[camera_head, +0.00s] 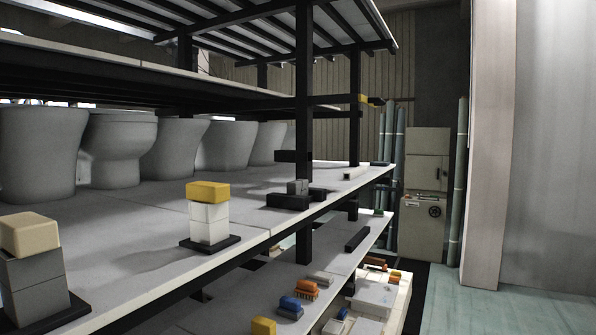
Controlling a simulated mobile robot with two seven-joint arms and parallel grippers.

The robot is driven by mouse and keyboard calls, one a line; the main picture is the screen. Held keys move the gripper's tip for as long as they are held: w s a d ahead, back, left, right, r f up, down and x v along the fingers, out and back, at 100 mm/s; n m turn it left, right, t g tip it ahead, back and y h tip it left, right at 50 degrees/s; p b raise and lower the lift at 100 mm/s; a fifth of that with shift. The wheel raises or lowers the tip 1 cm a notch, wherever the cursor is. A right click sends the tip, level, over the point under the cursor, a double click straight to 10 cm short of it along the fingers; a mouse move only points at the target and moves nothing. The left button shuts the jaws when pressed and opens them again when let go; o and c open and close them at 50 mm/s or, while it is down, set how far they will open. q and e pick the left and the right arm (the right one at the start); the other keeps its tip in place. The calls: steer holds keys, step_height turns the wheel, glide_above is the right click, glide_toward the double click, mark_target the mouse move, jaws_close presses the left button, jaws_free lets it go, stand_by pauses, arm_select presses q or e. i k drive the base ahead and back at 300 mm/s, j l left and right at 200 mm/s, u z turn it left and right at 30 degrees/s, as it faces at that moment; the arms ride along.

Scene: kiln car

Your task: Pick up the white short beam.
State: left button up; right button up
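A short whitish beam (355,173) lies flat on the upper deck of the kiln car, near its far right end and close to a black post. It is small in the camera_head view, so its details are hard to tell. A second pale, low block (320,278) lies on the lower deck; I cannot tell whether it is also a beam. Neither of my grippers shows in this view, and nothing is seen touching the beam.
Black posts (304,120) rise from the deck (150,225). A yellow-topped white stack (209,222) and a cream-topped grey stack (35,280) stand near its edge. Black beams (288,201) lie nearby. Toilet bowls (120,150) line the back. Green floor (500,310) at right is clear.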

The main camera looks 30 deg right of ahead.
mark_target(349, 175)
steer(key=i+l+z, duration=0.2)
steer(key=l, duration=0.4)
steer(key=i+l+z, duration=0.25)
steer(key=l, duration=0.3)
steer(key=i+l+z, duration=0.2)
steer(key=i+l, duration=0.15)
steer(key=i+l+z, duration=0.25)
steer(key=l, duration=0.3)
steer(key=i+u, duration=0.1)
steer(key=u, duration=2.75)
steer(key=z, duration=2.85)
steer(key=i+l+u, duration=0.6)
steer(key=l+u, duration=0.15)
steer(key=i+l+u, duration=0.2)
steer(key=l, duration=0.25)
steer(key=l+u, duration=0.25)
steer(key=i+l+u, duration=0.25)
steer(key=l, duration=0.25)
steer(key=l+u, duration=0.25)
steer(key=l, duration=0.15)
steer(key=k, duration=0.05)
